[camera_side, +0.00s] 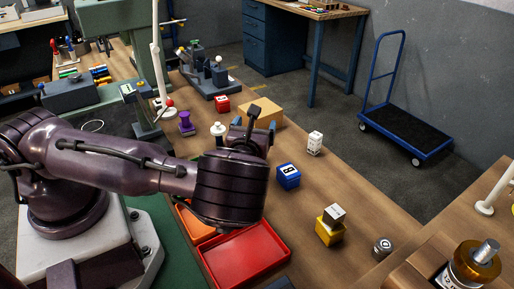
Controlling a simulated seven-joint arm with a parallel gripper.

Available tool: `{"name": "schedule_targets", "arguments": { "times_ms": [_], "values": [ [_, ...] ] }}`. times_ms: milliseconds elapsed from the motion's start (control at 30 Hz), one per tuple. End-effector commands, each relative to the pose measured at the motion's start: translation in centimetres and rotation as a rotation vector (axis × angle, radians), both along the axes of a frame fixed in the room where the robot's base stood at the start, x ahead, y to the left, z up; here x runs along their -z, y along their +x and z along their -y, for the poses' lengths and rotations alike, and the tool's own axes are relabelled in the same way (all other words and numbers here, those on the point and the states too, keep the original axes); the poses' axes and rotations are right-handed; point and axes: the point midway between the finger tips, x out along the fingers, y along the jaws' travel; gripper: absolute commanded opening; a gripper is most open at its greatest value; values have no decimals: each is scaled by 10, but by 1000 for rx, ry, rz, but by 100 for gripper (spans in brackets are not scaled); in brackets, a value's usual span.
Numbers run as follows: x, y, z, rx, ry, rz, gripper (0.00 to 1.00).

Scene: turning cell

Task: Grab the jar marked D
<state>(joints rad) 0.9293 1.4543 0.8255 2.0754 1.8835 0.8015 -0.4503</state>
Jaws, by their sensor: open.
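A small grey round jar (383,246) stands on the right part of the wooden bench. Its lid has a dark ring and a pale mark, too small for me to read as D or another letter. My arm's dark wrist is left of it, with a wide stretch of bench between.
A blue block marked B (288,177), a white block (315,143) and a yellow block (329,234) with a black-and-white cube (334,214) on it stand between. A red tray (245,262) lies below my wrist. A brass-collared fixture (474,262) is at right.

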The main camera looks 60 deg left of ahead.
Motion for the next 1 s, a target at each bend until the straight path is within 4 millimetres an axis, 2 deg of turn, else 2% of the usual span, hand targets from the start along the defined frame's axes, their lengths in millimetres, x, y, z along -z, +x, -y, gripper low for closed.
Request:
{"name": "schedule_targets", "arguments": {
  "times_ms": [267,467,600,933,1000],
  "values": [
    [32,-1,-1,-1,-1,-1,83],
    [68,0,-2,-4,-1,-1,83],
    [65,15,-18,-6,-1,3,83],
    [64,20,-22,-4,-2,2,83],
    [64,20,-22,-4,-2,2,67]
  ]
}}
